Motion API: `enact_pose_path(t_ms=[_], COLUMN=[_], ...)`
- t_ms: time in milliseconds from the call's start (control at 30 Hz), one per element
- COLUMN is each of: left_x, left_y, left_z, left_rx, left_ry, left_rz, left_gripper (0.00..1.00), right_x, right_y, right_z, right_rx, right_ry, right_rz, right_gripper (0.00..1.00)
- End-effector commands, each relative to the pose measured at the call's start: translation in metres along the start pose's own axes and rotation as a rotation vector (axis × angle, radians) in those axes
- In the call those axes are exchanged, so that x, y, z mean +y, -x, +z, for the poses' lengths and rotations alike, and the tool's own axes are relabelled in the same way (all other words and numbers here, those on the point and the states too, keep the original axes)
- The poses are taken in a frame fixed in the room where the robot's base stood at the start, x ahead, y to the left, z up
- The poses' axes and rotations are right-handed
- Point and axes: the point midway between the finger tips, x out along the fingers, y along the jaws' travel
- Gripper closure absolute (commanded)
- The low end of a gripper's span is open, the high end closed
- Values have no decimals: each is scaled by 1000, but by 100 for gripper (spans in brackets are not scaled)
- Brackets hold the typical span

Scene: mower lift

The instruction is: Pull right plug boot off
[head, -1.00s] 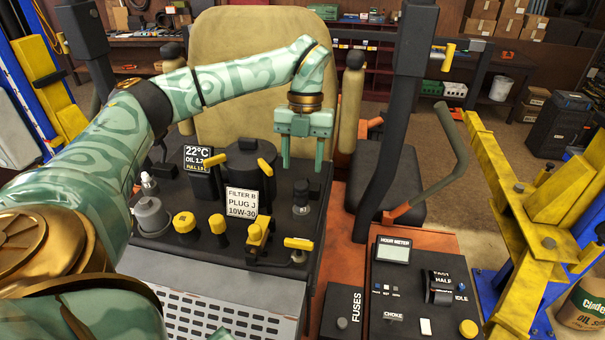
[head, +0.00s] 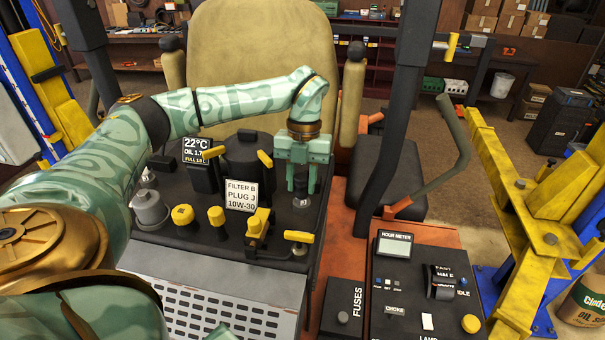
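The right plug boot (head: 302,184) is a dark, short upright piece near the right edge of the black engine deck (head: 185,240). My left gripper (head: 302,186), teal, points down over it from above. Its two fingers stand on the left and right sides of the boot, close to it. I cannot tell whether they touch it. The fingers partly hide the boot, and the plug beneath is hard to make out. The left plug is partly hidden by my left arm.
A yellow-ended lever (head: 299,237) lies just in front of the boot. A sign (head: 241,195), yellow knobs (head: 183,215) and a dark canister (head: 243,160) crowd the deck to the left. The tan seat (head: 262,60) rises behind. A black upright post (head: 392,110) stands to the right.

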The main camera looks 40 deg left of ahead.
Motion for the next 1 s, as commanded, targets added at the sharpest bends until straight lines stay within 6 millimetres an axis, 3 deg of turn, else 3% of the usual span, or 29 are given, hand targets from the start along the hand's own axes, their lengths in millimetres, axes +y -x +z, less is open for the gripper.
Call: enact_pose_path(t_ms=[367,700,1000], left_x=[0,0,0], left_y=[1,22,32], left_z=[0,11,23], left_rx=[0,-3,-5], left_ry=[1,3,2], left_rz=[0,0,0], left_gripper=[78,78,78], right_x=[1,4,5], right_y=[1,16,16], right_z=[1,1,2], right_rx=[-2,-4,-5], right_ry=[1,2,1], right_rz=[1,5,6], right_gripper=[44,44,44])
